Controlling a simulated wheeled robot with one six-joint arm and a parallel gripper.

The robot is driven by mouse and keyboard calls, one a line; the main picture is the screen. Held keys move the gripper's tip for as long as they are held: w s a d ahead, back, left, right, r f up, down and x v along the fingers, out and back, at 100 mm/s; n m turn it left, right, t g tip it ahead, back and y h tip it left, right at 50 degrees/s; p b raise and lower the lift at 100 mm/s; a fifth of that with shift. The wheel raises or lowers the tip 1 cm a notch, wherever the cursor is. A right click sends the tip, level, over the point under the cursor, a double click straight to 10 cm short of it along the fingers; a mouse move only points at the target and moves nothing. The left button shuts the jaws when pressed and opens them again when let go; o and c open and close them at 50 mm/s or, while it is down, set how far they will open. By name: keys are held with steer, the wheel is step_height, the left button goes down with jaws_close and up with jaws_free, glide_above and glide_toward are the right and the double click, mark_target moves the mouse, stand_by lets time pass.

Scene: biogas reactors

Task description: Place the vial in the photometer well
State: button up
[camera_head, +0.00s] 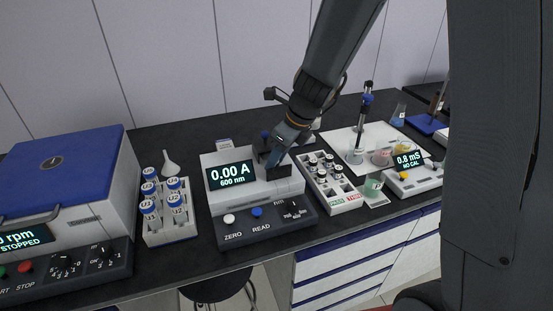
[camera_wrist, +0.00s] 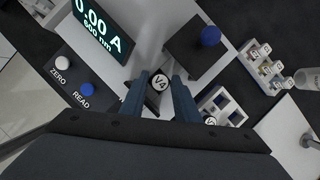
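The photometer (camera_head: 255,190) is a pale box with a dark front panel and a display reading 0.00 A, 600 nm. My gripper (camera_head: 275,154) is low over the right part of its top and hides the well in the head view.
A white vial rack (camera_head: 345,198) marked PASS and TURB stands right of the photometer. A rack of blue-capped tubes (camera_head: 186,228) stands to the left, beside the centrifuge (camera_head: 80,180). Beakers, a probe stand and a conductivity meter (camera_head: 413,181) are further right.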

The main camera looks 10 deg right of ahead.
steer(key=v, duration=1.2)
steer(key=s+d+f+n+h, duration=0.1)
steer(key=s+d+f+n, duration=0.2)
steer(key=n, duration=1)
steer(key=s+d+f+n+g+h, duration=0.1)
steer(key=s+d+f+n+h, duration=0.1)
steer(key=s+d+f+n, duration=0.2)
steer(key=shift+s+f+n+g, duration=0.3)
steer(key=shift+s+f+n, duration=1.3)
steer(key=shift+s+n, duration=2.55)
steer(key=shift+w+n, duration=0.35)
